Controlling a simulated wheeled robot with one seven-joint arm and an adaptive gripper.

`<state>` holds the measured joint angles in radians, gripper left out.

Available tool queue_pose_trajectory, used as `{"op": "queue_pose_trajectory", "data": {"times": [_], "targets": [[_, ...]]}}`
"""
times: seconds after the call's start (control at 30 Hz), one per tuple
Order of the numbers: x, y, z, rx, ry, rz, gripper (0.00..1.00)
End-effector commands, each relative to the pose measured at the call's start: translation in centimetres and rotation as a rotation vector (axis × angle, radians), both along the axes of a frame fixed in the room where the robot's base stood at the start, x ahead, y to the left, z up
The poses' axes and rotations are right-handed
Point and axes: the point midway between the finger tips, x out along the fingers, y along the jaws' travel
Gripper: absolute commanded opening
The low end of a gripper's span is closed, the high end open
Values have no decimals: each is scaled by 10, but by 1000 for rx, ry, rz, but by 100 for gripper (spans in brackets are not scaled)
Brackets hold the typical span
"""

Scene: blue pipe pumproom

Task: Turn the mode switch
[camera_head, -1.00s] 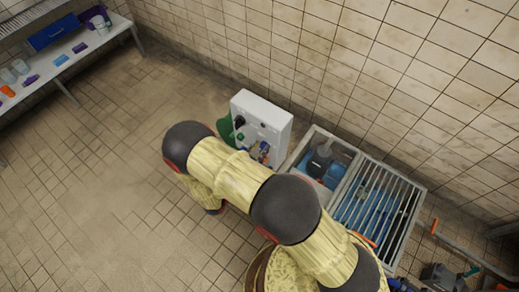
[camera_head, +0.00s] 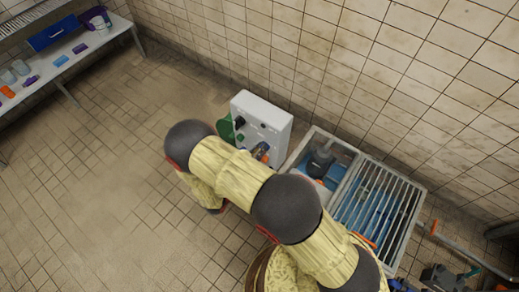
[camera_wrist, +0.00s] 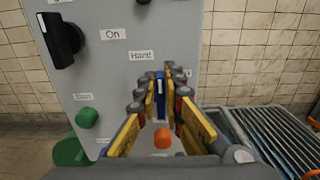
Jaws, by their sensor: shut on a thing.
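The pale grey control panel (camera_head: 272,112) stands against the tiled wall; it also shows in the wrist view (camera_wrist: 105,75). On its face, a blue switch handle (camera_wrist: 160,88) sits just below a label reading "Hand", and I take it as the mode switch. My gripper (camera_wrist: 163,92) reaches the panel with its yellow-sided fingers on either side of the blue handle, shut on it. The fingers hide part of the handle and its base. In the head view my gripper (camera_head: 261,151) is small and partly behind my arm.
A black knob (camera_wrist: 62,40) is at the panel's upper left, near an "On" label. A green button (camera_wrist: 87,117) and an orange button (camera_wrist: 162,138) sit lower. A grated basin (camera_head: 378,205) stands right of the panel. A bench (camera_head: 65,52) is far left.

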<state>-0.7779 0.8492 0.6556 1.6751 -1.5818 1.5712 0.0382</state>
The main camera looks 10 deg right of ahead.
Motion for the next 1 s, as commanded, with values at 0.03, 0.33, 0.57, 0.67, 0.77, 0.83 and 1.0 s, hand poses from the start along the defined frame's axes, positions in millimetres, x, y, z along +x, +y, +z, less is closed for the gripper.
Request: {"op": "queue_pose_trajectory", "data": {"times": [0.03,0.33,0.57,0.67,0.77,0.83,1.0], "targets": [[0,0,0,0,0,0,0],[0,0,0,11,-11,1,0],[-1,-1,0,77,-76,1,0],[-3,-3,-1,126,-125,1,0],[-4,-4,-2,186,-185,1,0],[-5,-5,-2,232,-230,1,0],[-8,-7,-4,348,-346,1,0]]}}
